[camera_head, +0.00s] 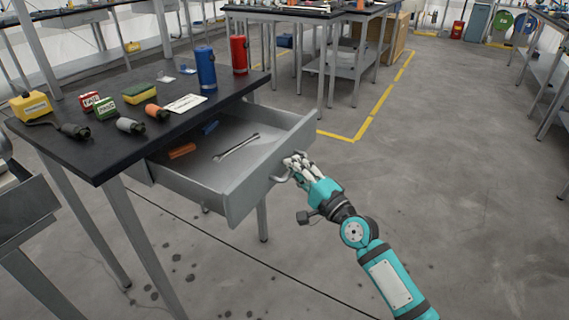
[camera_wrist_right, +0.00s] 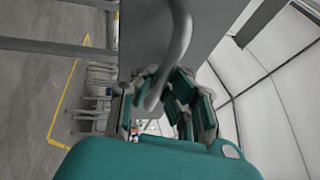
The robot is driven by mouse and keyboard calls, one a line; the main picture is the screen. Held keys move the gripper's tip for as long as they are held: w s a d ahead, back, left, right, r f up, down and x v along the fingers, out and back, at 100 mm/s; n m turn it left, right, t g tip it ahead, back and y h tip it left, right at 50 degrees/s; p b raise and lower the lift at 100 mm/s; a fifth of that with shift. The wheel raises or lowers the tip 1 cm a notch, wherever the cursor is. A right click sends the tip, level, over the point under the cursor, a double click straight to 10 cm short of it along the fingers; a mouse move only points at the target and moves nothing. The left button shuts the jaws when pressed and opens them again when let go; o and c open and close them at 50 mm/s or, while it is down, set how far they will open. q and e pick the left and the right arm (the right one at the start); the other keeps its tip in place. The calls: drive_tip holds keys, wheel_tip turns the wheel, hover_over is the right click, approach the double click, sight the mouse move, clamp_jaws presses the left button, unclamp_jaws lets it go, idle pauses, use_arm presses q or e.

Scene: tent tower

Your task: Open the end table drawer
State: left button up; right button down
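The end table (camera_head: 110,155) has a dark top and grey metal legs. Its grey drawer (camera_head: 272,183) is pulled well out toward the right. A wrench (camera_head: 236,147), an orange block (camera_head: 182,151) and a blue block (camera_head: 209,127) lie inside it. The curved metal handle (camera_head: 279,180) is on the drawer's front and shows large in the right wrist view (camera_wrist_right: 181,40). My right gripper (camera_head: 295,167) is at the handle, with its fingers curled around the bar; its fingers also show on both sides of the handle in the wrist view (camera_wrist_right: 157,92). My left gripper is out of view.
On the tabletop stand a blue cylinder (camera_head: 205,68) and a red cylinder (camera_head: 240,55), with several small items to the left. A grey metal unit (camera_head: 25,210) is at the left edge. Open concrete floor (camera_head: 450,180) lies to the right.

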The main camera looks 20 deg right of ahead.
drive_tip(key=shift+s+d+f, duration=0.1)
drive_tip(key=shift+s+f, duration=0.1)
drive_tip(key=shift+s, duration=0.05)
drive_tip(key=c, duration=2)
unclamp_jaws()
drive_tip(key=o, duration=0.6)
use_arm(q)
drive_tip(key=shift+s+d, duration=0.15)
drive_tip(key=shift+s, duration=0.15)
use_arm(e)
drive_tip(key=v, duration=1.2)
drive_tip(key=shift+r, duration=0.2)
